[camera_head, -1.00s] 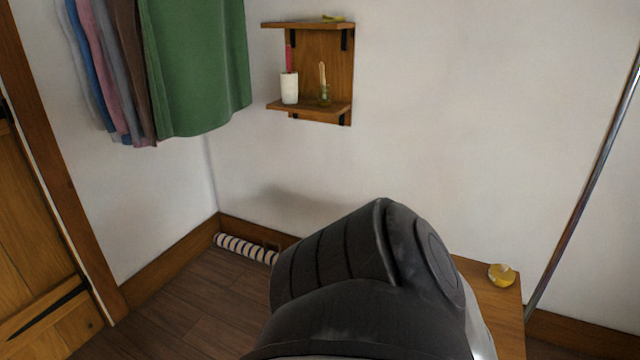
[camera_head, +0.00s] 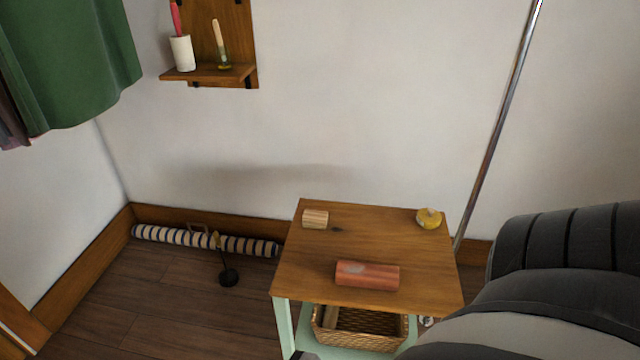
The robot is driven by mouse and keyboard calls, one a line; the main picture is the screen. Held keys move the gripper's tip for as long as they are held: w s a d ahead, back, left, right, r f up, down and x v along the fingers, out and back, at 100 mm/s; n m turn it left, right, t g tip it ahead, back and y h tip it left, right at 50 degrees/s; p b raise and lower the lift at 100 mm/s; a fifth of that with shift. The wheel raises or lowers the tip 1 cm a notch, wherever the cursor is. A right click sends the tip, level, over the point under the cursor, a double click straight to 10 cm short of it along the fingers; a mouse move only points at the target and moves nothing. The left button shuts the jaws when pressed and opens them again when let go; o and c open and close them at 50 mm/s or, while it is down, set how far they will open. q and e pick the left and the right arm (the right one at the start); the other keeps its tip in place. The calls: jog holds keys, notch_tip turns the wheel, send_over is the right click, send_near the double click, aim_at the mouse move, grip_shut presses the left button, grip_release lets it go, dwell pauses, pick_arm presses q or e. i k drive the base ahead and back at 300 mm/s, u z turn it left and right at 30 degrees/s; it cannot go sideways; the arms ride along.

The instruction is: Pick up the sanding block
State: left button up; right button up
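Two block-shaped things lie on the wooden top of a small table (camera_head: 390,240). One is a reddish block (camera_head: 367,275) with a paler patch, near the table's front edge. The other is a smaller, light tan block (camera_head: 315,218) with fine lines, at the back left corner. Either could be the sanding block; I cannot tell for sure which. Both rest on the table, untouched. Neither of my grippers is in view; only a dark part of my own arm shows at the lower right.
A yellow roundish item (camera_head: 429,218) sits at the table's back right. A wicker basket (camera_head: 360,330) stands on the shelf below. A metal pole (camera_head: 497,120) rises behind. A striped roll (camera_head: 205,239) and a dark-based stand (camera_head: 228,277) are on the floor. A wall shelf (camera_head: 210,73) holds a white cup.

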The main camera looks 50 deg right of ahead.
aim_at(311, 219)
jog(key=i, duration=2.2)
jog(key=z, duration=3)
jog(key=i, duration=0.2)
jog(key=z, duration=1.25)
